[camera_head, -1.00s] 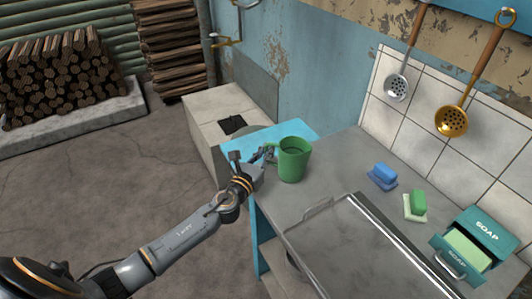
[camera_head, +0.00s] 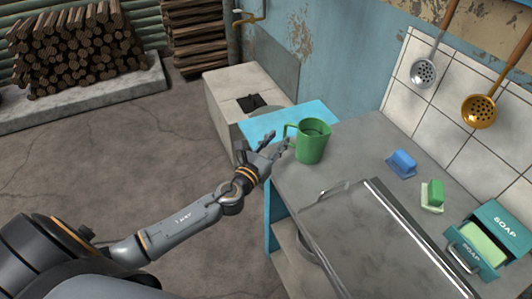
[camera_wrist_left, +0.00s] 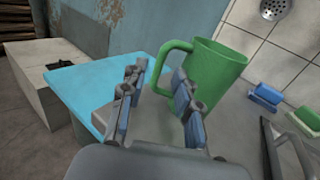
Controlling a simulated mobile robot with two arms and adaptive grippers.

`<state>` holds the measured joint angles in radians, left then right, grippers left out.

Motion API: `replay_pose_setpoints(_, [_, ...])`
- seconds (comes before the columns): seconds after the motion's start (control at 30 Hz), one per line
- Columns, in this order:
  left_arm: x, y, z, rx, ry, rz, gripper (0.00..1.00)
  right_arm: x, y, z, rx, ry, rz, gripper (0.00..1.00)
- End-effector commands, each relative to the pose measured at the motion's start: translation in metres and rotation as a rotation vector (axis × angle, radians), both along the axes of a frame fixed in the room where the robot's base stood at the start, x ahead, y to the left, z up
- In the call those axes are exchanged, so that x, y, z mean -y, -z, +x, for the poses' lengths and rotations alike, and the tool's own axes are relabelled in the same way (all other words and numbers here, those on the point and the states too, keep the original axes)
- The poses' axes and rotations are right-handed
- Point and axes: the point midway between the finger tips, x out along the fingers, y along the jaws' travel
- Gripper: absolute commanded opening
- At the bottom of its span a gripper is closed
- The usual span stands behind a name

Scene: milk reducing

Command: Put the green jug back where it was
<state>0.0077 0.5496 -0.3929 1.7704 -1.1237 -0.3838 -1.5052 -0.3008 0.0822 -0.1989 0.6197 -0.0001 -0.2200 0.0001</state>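The green jug (camera_head: 313,143) stands upright on the grey worktop (camera_head: 352,165), near its far left corner, with its handle towards the left. My left gripper (camera_head: 277,142) is just left of the jug, open and apart from it, at the worktop's edge. In the left wrist view the jug (camera_wrist_left: 210,82) stands beyond the right finger, and the two fingers (camera_wrist_left: 158,100) are spread with nothing held between them. My right gripper is not in view.
A light blue board (camera_head: 285,121) lies beyond the gripper. A metal tray (camera_head: 365,240) covers the front of the worktop. A blue sponge (camera_head: 402,163), a green sponge (camera_head: 433,195) and a soap box (camera_head: 485,240) are at the right. Ladles hang on the tiled wall.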

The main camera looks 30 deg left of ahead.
Motion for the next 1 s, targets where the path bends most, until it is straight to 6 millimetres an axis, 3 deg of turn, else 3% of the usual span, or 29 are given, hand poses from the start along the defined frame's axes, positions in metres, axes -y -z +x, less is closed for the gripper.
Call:
replay_pose_setpoints(0.03, [0.000,0.002,-0.014,-0.003,0.003,0.000,0.32,0.000,0.002,0.000,0.000,0.000,0.000,0.32])
replay_pose_setpoints(0.2, [-0.002,0.002,-0.046,-0.002,0.002,0.000,0.32,-0.002,0.007,0.000,0.001,0.001,0.002,0.32])
replay_pose_setpoints(0.4, [-0.003,0.001,-0.066,0.000,0.001,-0.001,0.32,-0.004,0.010,0.000,0.001,0.002,0.004,0.32])
replay_pose_setpoints(1.0, [-0.004,0.000,-0.070,0.000,-0.003,-0.009,0.32,-0.004,0.010,0.001,0.001,0.000,0.005,0.32])
